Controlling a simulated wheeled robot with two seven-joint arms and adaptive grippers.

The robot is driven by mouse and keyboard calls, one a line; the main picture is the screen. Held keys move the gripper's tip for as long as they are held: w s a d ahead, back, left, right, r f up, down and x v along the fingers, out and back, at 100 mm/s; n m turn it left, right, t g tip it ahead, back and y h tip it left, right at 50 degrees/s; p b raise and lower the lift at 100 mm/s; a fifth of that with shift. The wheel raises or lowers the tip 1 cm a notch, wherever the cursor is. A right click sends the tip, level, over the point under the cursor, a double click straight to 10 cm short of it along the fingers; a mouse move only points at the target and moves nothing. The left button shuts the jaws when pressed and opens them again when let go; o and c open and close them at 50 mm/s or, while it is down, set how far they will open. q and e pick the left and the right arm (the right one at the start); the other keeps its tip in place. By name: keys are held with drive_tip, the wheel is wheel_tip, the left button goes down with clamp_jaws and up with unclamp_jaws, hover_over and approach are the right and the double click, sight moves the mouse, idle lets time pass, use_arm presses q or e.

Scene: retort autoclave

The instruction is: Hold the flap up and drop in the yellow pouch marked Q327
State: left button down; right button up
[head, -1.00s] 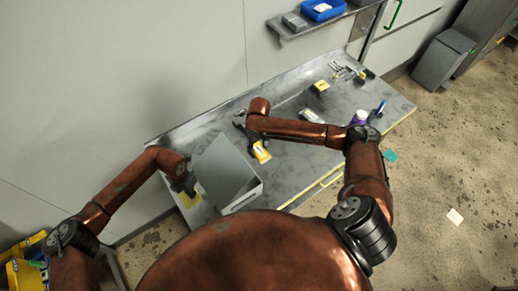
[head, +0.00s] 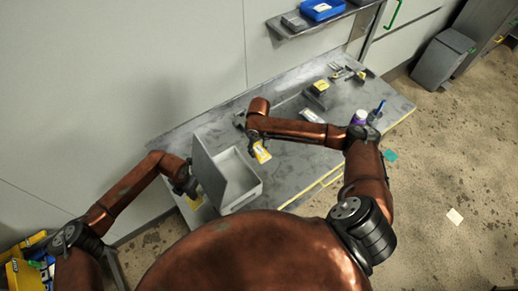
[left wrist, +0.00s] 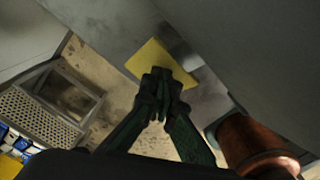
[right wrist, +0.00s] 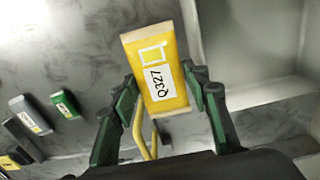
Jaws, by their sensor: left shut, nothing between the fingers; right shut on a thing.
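My right gripper (right wrist: 160,90) is shut on the yellow pouch (right wrist: 155,70), whose white label reads Q327. The pouch (head: 262,152) is to the right of the box, outside it.
A flat yellow patch (left wrist: 160,62) lies on the bench near my left gripper. A wall shelf (head: 325,22) carries a blue bin.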

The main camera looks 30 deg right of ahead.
use_arm(q)
drive_tip(key=shift+f, duration=0.45)
drive_tip(key=shift+r, duration=0.1)
use_arm(e)
drive_tip(key=s+a, duration=0.1)
drive_tip(key=a, duration=1.2)
drive_tip(key=shift+a, duration=0.3)
idle(0.8)
drive_tip(key=shift+f, duration=0.1)
drive_tip(key=shift+f, duration=0.9)
drive_tip(key=o, duration=1.3)
